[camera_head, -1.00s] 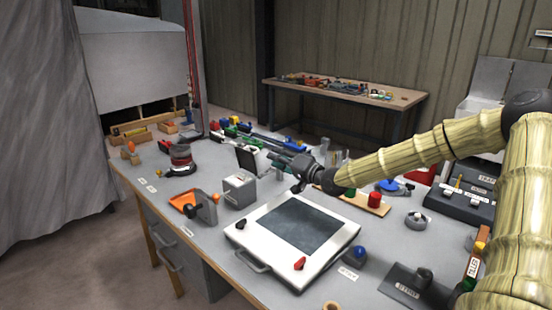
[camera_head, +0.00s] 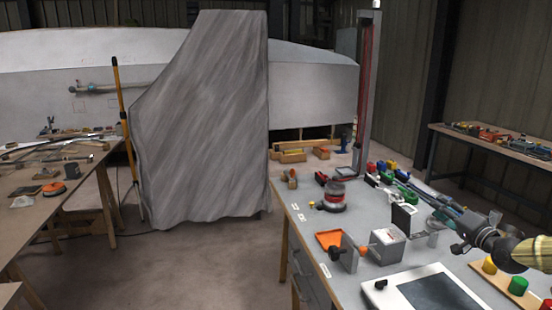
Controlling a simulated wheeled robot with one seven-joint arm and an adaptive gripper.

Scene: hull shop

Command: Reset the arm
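My arm enters at the right edge, partly cut off by the picture's edge. My gripper (camera_head: 462,232) points left above the grey workbench (camera_head: 300,228). It is dark and small against the tools behind it, so I cannot tell whether its fingers are open or shut. No held object can be made out. Below it on the bench is a white-framed panel with a dark screen (camera_head: 440,292), cut off at the bottom. A board with yellow and green cylinders (camera_head: 518,285) lies below the arm.
A grey box (camera_head: 388,248), an orange tray (camera_head: 328,240) and a red-and-black sander (camera_head: 335,196) stand on the bench. Clamps (camera_head: 385,172) lie behind. A grey draped sheet (camera_head: 205,125) hangs beyond. Another table with tools (camera_head: 50,200) is at left; open floor lies between.

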